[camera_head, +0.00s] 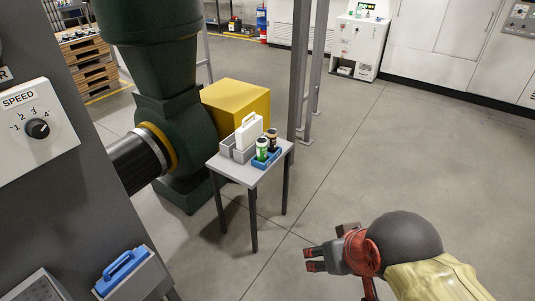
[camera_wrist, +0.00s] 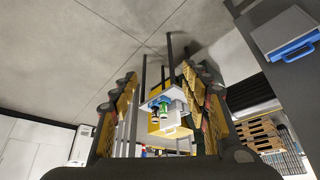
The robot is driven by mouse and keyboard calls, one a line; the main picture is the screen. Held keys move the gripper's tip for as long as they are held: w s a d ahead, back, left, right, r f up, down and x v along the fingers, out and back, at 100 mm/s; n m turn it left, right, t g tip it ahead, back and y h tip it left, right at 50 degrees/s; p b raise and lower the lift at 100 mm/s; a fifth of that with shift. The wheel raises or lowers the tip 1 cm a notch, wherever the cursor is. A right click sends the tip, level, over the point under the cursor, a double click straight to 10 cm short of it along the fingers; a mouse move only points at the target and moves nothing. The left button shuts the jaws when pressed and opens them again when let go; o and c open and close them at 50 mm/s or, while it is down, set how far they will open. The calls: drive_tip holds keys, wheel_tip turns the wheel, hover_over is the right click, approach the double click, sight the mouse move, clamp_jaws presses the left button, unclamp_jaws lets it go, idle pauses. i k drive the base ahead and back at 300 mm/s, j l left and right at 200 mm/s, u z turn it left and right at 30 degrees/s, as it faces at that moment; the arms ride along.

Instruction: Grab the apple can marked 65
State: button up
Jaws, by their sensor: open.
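Two small cans stand in a blue tray (camera_head: 274,156) on a small grey table (camera_head: 237,172). One is a green and white can (camera_head: 262,150); the other is a dark can with a tan top (camera_head: 271,140), partly behind it. I cannot read any number or make out an apple on either. My gripper (camera_head: 325,246) is open and empty, above the floor to the lower right of the table and well apart from it. In the wrist view the table group, with the green can (camera_wrist: 164,107), shows small and distant between the spread fingers.
A white carrier (camera_head: 249,132) and grey holder stand beside the cans on the table. A dark green machine (camera_head: 166,115) and yellow box (camera_head: 236,104) stand behind it. A grey panel with a speed knob (camera_head: 37,128) is at left. Floor right of the table is clear.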

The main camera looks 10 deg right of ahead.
sight(262, 142)
drive_tip(key=i+j+z, duration=0.1)
drive_tip(key=z, duration=0.35)
drive_tip(key=i+j+z, duration=0.1)
drive_tip(key=z, duration=0.3)
drive_tip(key=j+z, duration=0.2)
drive_tip(key=z, duration=0.25)
drive_tip(key=i+j+z, duration=0.15)
drive_tip(key=j+z, duration=0.15)
drive_tip(key=j, duration=0.85)
drive_tip(key=j+z, duration=0.3)
drive_tip(key=j, duration=0.9)
drive_tip(key=i, duration=0.05)
